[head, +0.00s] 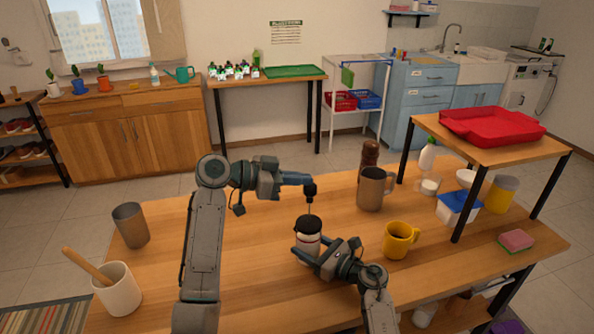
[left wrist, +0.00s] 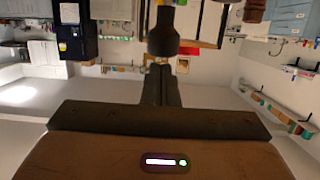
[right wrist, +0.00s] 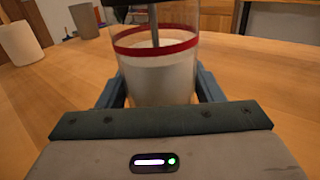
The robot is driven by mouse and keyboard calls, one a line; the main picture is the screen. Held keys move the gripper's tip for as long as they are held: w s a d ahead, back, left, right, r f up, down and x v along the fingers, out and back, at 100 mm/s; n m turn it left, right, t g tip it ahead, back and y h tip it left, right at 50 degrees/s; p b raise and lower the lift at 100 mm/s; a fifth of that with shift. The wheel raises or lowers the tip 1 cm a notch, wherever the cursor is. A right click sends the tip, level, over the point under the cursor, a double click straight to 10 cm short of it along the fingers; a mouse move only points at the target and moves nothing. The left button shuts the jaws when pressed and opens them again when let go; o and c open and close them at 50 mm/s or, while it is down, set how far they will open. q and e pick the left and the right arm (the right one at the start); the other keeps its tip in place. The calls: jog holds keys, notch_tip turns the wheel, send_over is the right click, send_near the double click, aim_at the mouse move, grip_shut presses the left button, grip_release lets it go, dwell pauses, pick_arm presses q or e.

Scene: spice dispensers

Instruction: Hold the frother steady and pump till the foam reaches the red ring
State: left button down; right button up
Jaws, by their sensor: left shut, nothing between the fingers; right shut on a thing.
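The frother is a clear jar with a black lid (head: 308,223), a red ring (right wrist: 152,47) and white content (right wrist: 158,82). It stands upright on the table. In the right wrist view the white shows up to just below the ring's front edge; its exact level is hard to tell. My right gripper (head: 307,259) is shut around the jar's sides. A thin rod rises from the lid to a dark knob (head: 310,191). My left gripper (head: 306,181) is shut and empty, its tips at the raised knob, which also shows in the left wrist view (left wrist: 163,38). Whether they touch is unclear.
A yellow mug (head: 398,241) stands right of the jar, with a brown cup (head: 372,190) behind. A metal cup (head: 131,226) and white crock (head: 118,291) stand at left. A raised shelf (head: 491,137) with a red tray occupies the right.

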pick_arm(q)
jog(key=shift+f, duration=0.2)
send_over(299, 225)
notch_tip(299, 225, down, 7)
jog(key=shift+w+f, duration=0.1)
dwell(0.3)
jog(key=s+a+r, duration=0.3)
jog(key=a+r, duration=0.4)
jog(key=a, duration=0.2)
jog(key=shift+a, duration=0.1)
dwell(0.8)
